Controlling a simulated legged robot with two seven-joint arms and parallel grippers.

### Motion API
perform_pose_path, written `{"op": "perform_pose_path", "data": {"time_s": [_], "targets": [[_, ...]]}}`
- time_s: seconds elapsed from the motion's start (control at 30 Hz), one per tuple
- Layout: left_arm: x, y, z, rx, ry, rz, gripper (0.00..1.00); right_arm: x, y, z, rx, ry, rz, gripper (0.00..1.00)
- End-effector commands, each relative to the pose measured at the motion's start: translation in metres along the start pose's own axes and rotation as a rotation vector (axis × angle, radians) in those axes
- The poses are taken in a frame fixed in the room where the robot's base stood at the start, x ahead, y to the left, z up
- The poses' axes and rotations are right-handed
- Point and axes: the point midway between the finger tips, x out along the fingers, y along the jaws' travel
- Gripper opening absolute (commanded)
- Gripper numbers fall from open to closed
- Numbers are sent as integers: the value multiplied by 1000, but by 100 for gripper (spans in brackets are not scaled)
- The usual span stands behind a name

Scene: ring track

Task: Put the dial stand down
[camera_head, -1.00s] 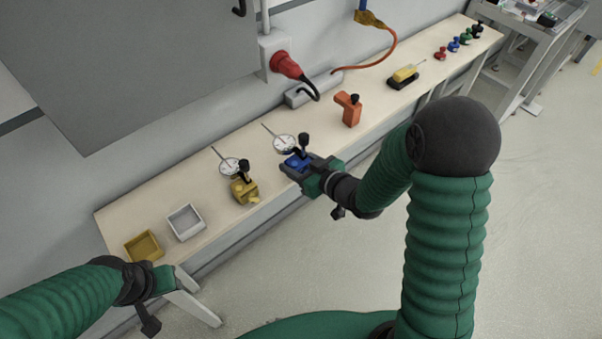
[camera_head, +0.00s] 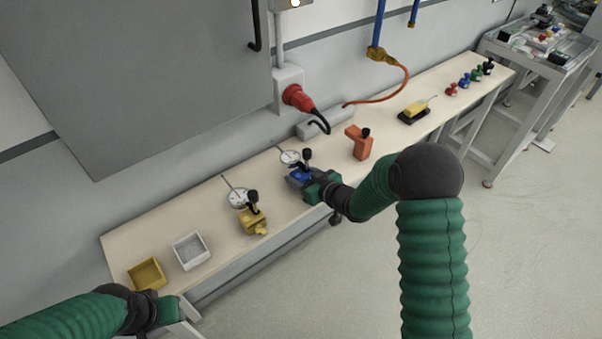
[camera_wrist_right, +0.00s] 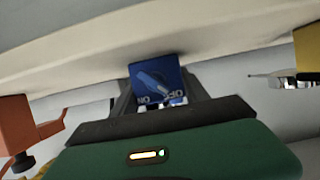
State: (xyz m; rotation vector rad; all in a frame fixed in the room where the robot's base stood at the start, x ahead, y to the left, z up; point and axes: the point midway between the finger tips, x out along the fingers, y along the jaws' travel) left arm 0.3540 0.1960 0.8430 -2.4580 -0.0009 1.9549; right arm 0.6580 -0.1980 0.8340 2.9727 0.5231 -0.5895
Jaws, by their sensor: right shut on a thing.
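My right gripper (camera_head: 302,179) is shut on the blue dial stand (camera_head: 299,173), which has a round white dial (camera_head: 290,157) and a black knob. It holds the stand at the bench, between a yellow dial stand (camera_head: 253,222) and an orange block-like piece (camera_head: 361,143). In the right wrist view the blue block (camera_wrist_right: 156,78) sits between the fingers, close to the pale bench surface. I cannot tell whether its base touches the bench. My left gripper (camera_head: 172,312) is at the lower left, by the bench's near end; its fingers are not clear.
The long pale bench (camera_head: 210,215) runs along the wall. A yellow tray (camera_head: 147,274) and a white tray (camera_head: 190,251) stand at its near end. A grey cable box (camera_head: 318,124) lies behind.

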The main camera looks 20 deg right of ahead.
Motion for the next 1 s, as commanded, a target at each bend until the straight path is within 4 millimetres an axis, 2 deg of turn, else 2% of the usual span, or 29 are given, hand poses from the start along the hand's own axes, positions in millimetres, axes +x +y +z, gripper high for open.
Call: {"op": "perform_pose_path", "data": {"time_s": [0.1,0.13,0.27,0.57,0.67,0.77,1.0], "targets": [[-1,0,0,0,0,0,36,-1,0,-2,0,2,0,0],[0,0,0,0,0,0,36,-1,0,2,2,-6,0,55],[0,0,0,0,0,0,36,0,0,2,2,-6,0,72],[0,0,0,0,0,0,36,-1,0,2,1,-5,0,74],[-2,0,0,0,0,0,36,-8,0,1,1,-5,0,74],[-4,0,-1,0,0,0,36,-27,1,0,2,-6,2,74],[-10,0,-2,0,0,0,36,-90,1,-1,2,-5,3,74]]}}
